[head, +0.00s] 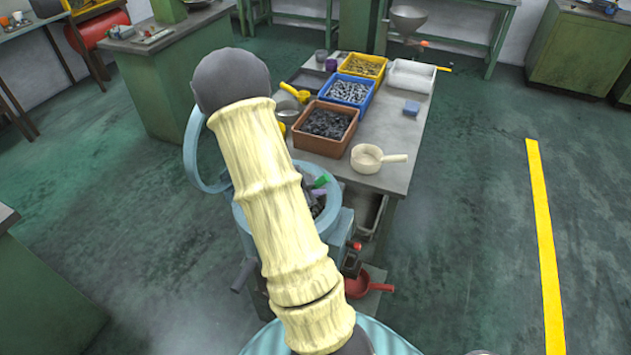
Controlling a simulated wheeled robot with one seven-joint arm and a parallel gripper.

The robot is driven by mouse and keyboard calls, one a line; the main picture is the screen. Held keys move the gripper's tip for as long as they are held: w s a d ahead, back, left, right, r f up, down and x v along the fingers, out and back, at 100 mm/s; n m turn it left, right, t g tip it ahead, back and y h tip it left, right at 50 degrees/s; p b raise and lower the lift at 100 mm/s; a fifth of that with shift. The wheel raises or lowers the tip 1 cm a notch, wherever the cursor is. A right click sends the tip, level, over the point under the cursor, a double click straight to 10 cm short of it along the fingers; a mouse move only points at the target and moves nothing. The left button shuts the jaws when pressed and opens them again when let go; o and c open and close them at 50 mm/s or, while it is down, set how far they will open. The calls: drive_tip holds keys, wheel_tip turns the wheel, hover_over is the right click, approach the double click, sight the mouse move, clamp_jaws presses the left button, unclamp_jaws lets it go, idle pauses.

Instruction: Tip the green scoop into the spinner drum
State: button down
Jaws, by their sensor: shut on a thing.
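A small green piece, which looks like part of the green scoop (320,181), shows at the mouth of the spinner drum, just right of my arm. The spinner drum (334,203) is a light blue round tub with dark grey pieces inside. My yellow-sleeved arm crosses in front of the drum and hides its middle and most of the scoop. I cannot tell how far the scoop is tilted.
A grey table (405,140) behind the drum holds a brown bin (325,145) of dark pieces, a blue bin (348,106), a yellow bin (362,80) and a cream scoop (367,160). A red scoop (357,288) lies low beside the drum. Floor is clear at right.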

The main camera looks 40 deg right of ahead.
drive_tip(key=shift+w+d+r+g+p, duration=0.1)
drive_tip(key=shift+w+r+g+p, duration=0.25)
drive_tip(key=shift+p, duration=1.1)
drive_tip(key=shift+d+f+n+y+p, duration=0.15)
drive_tip(key=shift+n+y+p, duration=0.2)
drive_tip(key=shift+p, duration=0.75)
drive_tip(key=shift+g+p, duration=0.35)
drive_tip(key=shift+p, duration=0.4)
drive_tip(key=shift+w+d+n+y+p, duration=0.1)
drive_tip(key=shift+w+n+y+p, duration=0.2)
drive_tip(key=shift+p, duration=0.8)
drive_tip(key=p, duration=0.2)
drive_tip(key=g+p, duration=0.1)
drive_tip(key=p, duration=0.1)
drive_tip(key=shift+w+d+n+y, duration=0.15)
drive_tip(key=shift+w+n+y, duration=0.1)
drive_tip(key=shift+w, duration=0.05)
